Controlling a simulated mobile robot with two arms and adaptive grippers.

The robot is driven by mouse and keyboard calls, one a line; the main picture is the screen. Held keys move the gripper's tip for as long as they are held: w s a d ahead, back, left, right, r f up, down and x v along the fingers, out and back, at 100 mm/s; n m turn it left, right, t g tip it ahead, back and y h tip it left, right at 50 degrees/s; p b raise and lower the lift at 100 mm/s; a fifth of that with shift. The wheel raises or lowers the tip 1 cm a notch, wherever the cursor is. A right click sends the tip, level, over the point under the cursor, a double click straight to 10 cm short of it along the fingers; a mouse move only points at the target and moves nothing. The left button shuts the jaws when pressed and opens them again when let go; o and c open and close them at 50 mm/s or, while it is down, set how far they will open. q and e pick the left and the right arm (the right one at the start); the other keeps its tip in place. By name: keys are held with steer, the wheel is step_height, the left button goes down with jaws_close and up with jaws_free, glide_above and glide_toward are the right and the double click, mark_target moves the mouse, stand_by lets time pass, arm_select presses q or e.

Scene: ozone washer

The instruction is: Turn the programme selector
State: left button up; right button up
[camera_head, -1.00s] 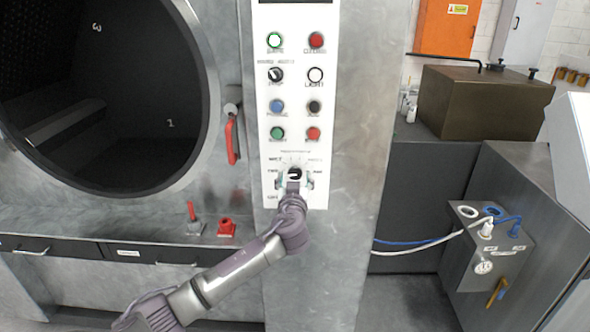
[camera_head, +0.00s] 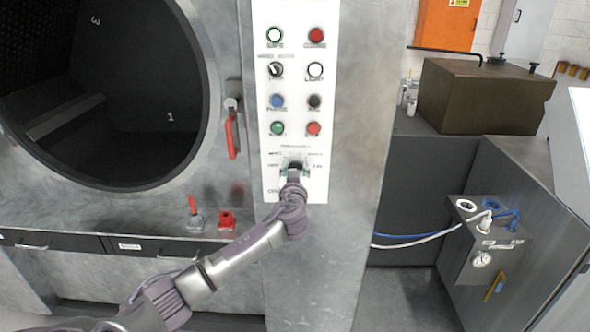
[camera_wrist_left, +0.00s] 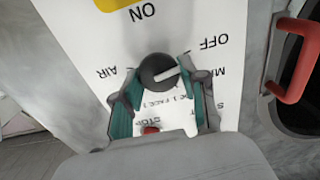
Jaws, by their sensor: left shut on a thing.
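The programme selector is a dark round knob with a white pointer bar, low on the white control panel (camera_head: 322,190). In the left wrist view the selector (camera_wrist_left: 158,72) sits between the teal-padded fingers of my left gripper (camera_wrist_left: 161,85), with its pointer slanting to the right. Printed labels, upside down there, surround it, among them AIR and OFF. In the head view my left gripper (camera_head: 294,169) is at the panel, closed on the selector and hiding most of it. My right gripper is not in view.
Several buttons and a smaller switch (camera_head: 276,70) sit above the selector. A red door handle (camera_head: 232,134) and the open round chamber (camera_head: 105,95) are to the left. A grey box with hoses (camera_head: 482,250) stands at the right.

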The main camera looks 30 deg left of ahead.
arm_select(q)
steer(key=m+b, duration=0.2)
steer(key=m, duration=0.1)
steer(key=shift+d+f+m, duration=0.1)
steer(key=shift+m, duration=1.2)
steer(key=m, duration=0.4)
steer(key=shift+w+m+p, duration=0.1)
steer(key=shift+m+p, duration=0.2)
steer(key=shift+p, duration=0.05)
steer(key=m+p, duration=0.1)
steer(key=m, duration=0.4)
steer(key=shift+d+f, duration=0.1)
steer(key=shift+m, duration=0.4)
